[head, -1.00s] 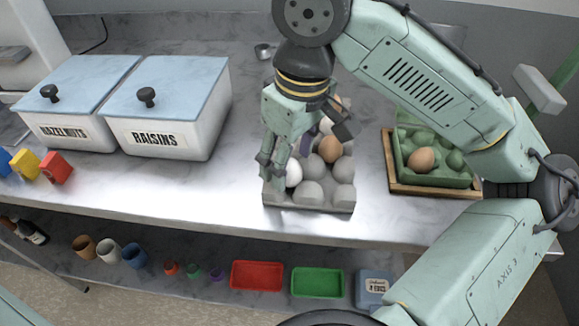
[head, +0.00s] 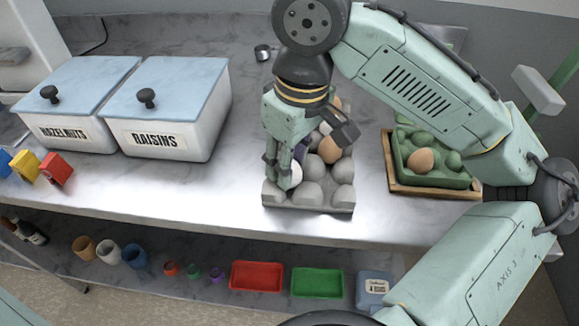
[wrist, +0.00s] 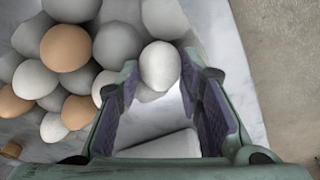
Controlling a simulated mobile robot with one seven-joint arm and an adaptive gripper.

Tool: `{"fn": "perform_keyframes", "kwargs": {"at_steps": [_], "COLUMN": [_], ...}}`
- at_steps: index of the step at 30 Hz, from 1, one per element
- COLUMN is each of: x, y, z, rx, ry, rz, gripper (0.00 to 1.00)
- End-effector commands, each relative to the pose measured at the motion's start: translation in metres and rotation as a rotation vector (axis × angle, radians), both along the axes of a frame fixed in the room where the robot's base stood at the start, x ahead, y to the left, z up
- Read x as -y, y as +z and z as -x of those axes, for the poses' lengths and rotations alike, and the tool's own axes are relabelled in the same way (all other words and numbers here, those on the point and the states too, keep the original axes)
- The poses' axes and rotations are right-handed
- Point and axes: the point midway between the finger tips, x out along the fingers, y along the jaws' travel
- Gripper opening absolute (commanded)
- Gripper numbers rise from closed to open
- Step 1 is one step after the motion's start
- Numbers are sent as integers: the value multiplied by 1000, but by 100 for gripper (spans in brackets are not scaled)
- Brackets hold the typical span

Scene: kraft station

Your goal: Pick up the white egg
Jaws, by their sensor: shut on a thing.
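The white egg (head: 295,174) is at the left side of the grey egg tray (head: 310,207) in the head view, partly hidden by a finger. My gripper (head: 287,179) points down over that side of the tray. In the wrist view the white egg (wrist: 160,66) is between the tips of my gripper (wrist: 160,76), which is shut on it. I cannot tell whether the egg still touches the tray.
Brown eggs (head: 329,150) and other white eggs share the tray. A green carton (head: 437,180) with a brown egg (head: 421,160) stands to the right in a wooden frame. The raisins bin (head: 165,110) is to the left, with clear counter between.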

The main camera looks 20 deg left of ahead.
Motion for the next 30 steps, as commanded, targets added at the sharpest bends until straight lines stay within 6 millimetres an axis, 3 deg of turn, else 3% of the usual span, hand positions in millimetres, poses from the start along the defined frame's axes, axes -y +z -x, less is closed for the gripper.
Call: {"fn": "perform_keyframes", "kwargs": {"at_steps": [8,14,30], "x": [0,0,-1], "y": [10,37,46], "z": [0,1,132], "rx": [1,2,4], "ry": [1,0,2], "rz": [0,0,0], "gripper": [22,22,22]}}
